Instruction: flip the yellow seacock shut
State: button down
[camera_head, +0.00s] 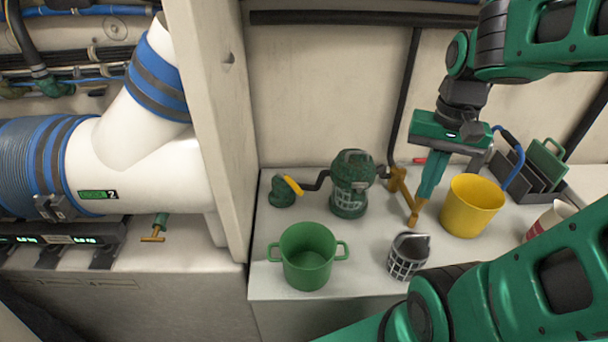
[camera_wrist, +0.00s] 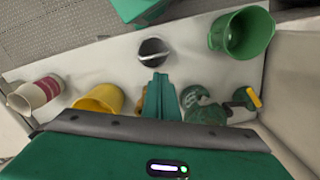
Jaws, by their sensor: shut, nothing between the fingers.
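The yellow seacock handle (camera_head: 293,186) sits on a small green valve body (camera_head: 282,194) at the left of the white counter, left of a green strainer (camera_head: 350,184). The handle slants down to the right in the head view. In the wrist view the yellow handle (camera_wrist: 254,97) is at the right, beyond the strainer (camera_wrist: 202,105). My gripper (camera_head: 421,202) is shut and empty, pointing down beside a brass-coloured fitting (camera_head: 399,185), well to the right of the seacock. Its closed fingers (camera_wrist: 158,80) show in the wrist view. The strainer stands between my gripper and the seacock.
A green two-handled pot (camera_head: 308,257) stands in front of the seacock. A pale wall panel (camera_head: 212,120) rises left of the seacock. Free counter lies between pot and mesh cup.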

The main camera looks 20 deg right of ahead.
aim_at(290, 184)
jog(key=w+a+f+m+y, duration=0.2)
jog(key=w+a+m, duration=0.25)
jog(key=w, duration=0.85)
jog(key=w+a+f+m+y, duration=0.1)
jog(key=w+a+m, duration=0.3)
jog(key=w, duration=1)
jog(key=s+a+f, duration=0.1)
jog(key=a+f, duration=0.7)
jog(key=f, duration=0.2)
jog(key=shift+s+f+n+g, duration=0.15)
jog(key=shift+s+n+g, duration=0.2)
jog(key=shift+n+g, duration=0.1)
jog(key=shift+s+d, duration=0.1)
